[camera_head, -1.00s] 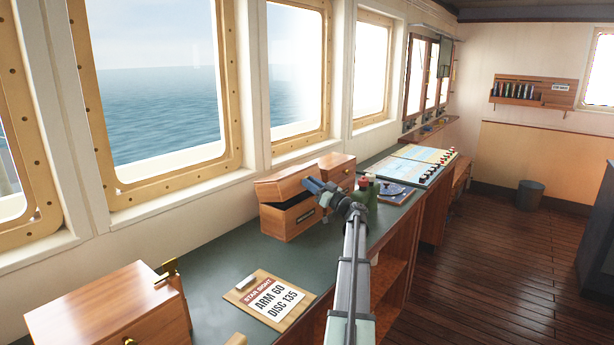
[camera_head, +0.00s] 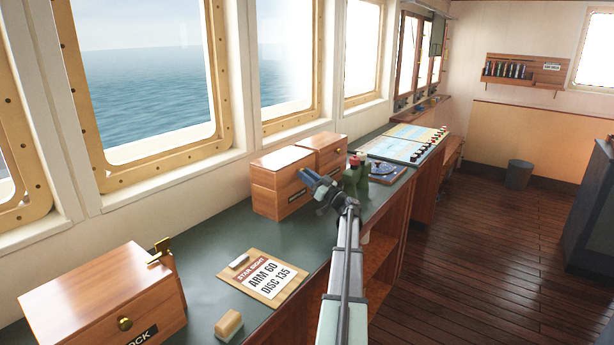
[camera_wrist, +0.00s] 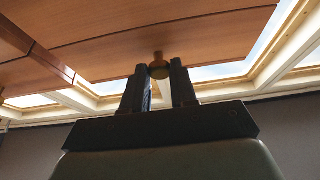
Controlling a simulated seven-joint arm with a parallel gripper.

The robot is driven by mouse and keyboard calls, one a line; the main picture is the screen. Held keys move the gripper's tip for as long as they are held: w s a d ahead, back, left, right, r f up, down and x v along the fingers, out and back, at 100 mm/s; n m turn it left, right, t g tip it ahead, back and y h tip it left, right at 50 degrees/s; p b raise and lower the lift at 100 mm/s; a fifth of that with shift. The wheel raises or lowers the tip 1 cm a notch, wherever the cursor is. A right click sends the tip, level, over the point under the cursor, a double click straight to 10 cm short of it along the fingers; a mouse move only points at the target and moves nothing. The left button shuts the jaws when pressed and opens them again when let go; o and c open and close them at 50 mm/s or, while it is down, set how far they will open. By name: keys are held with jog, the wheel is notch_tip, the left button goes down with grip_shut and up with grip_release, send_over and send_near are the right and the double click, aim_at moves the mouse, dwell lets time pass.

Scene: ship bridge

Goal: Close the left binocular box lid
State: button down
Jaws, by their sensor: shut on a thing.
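The left binocular box (camera_head: 270,203) is a wooden box on the green counter. Its lid (camera_head: 283,160) looks level and down on the box, with no dark gap visible in the head view. My gripper (camera_head: 306,177) is at the box's right side, near the lid's edge, and hides part of that side. In the wrist view my gripper (camera_wrist: 160,82) has its two dark fingers closed around a small brass knob (camera_wrist: 159,70) below the wooden surface. The box's inside is hidden.
A second wooden box (camera_head: 328,143) stands close behind. Green and red-topped items (camera_head: 356,172) stand right of my gripper. A star sight card (camera_head: 264,278), a tan block (camera_head: 229,325) and a larger box with a brass knob (camera_head: 100,295) lie nearer on the counter.

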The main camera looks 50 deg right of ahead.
jog(key=shift+w+f, duration=0.15)
jog(key=shift+f, duration=0.35)
jog(key=c, duration=1.3)
grip_release()
jog(key=shift+c, duration=0.2)
jog(key=shift+o, duration=0.8)
jog(key=shift+f, duration=0.1)
jog(key=shift+o, duration=1.3)
jog(key=shift+r, duration=0.25)
jog(key=s, duration=1.3)
jog(key=shift+f, duration=0.25)
